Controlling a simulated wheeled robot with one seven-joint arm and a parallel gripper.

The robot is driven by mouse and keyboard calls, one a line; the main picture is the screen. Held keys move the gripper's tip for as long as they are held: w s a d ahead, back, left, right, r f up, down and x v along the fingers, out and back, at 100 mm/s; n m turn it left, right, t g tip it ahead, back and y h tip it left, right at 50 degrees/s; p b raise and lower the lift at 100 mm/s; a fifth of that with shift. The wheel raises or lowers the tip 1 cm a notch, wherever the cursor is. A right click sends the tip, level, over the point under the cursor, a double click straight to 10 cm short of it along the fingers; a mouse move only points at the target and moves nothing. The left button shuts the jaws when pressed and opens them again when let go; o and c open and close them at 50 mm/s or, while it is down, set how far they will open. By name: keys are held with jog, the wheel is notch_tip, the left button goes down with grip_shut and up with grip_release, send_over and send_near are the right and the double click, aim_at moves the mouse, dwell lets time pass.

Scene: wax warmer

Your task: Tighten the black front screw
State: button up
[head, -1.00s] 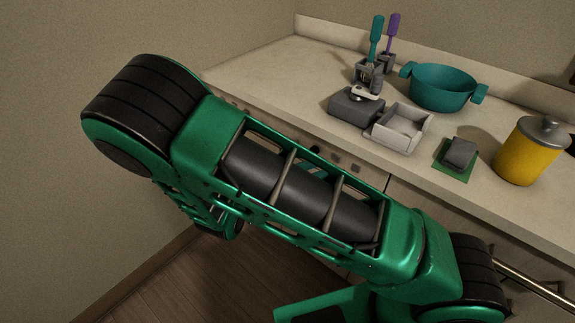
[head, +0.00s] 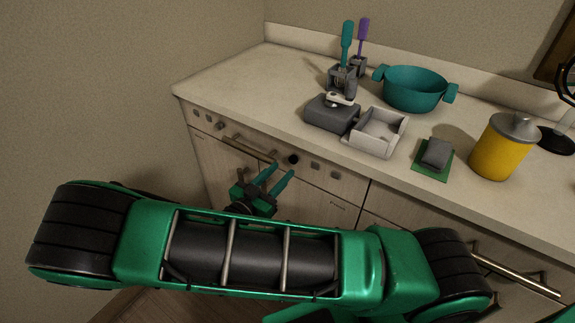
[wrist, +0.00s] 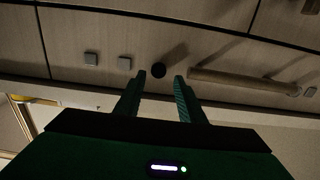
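The black front screw (head: 294,159) is a small dark round piece on the cabinet's front face, below the counter edge. In the wrist view the screw (wrist: 158,70) lies between and just beyond my two fingertips. My gripper (head: 282,171) is in front of the cabinet, just below and left of the screw in the head view. Its teal fingers are apart with nothing held between them, as the wrist view also shows (wrist: 159,77). A gap seems to remain between the fingertips and the screw, but its depth is hard to tell.
A bar handle (head: 250,147) is left of the screw, grey square pieces (head: 315,163) right. On the counter (head: 225,83) stand a grey warmer box (head: 331,114), white tray (head: 376,137), teal pot (head: 413,90), yellow canister (head: 499,153) and dark block (head: 436,153).

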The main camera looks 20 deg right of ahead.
aim_at(292, 161)
jog(key=shift+x, duration=2.2)
jog(key=shift+d, duration=0.2)
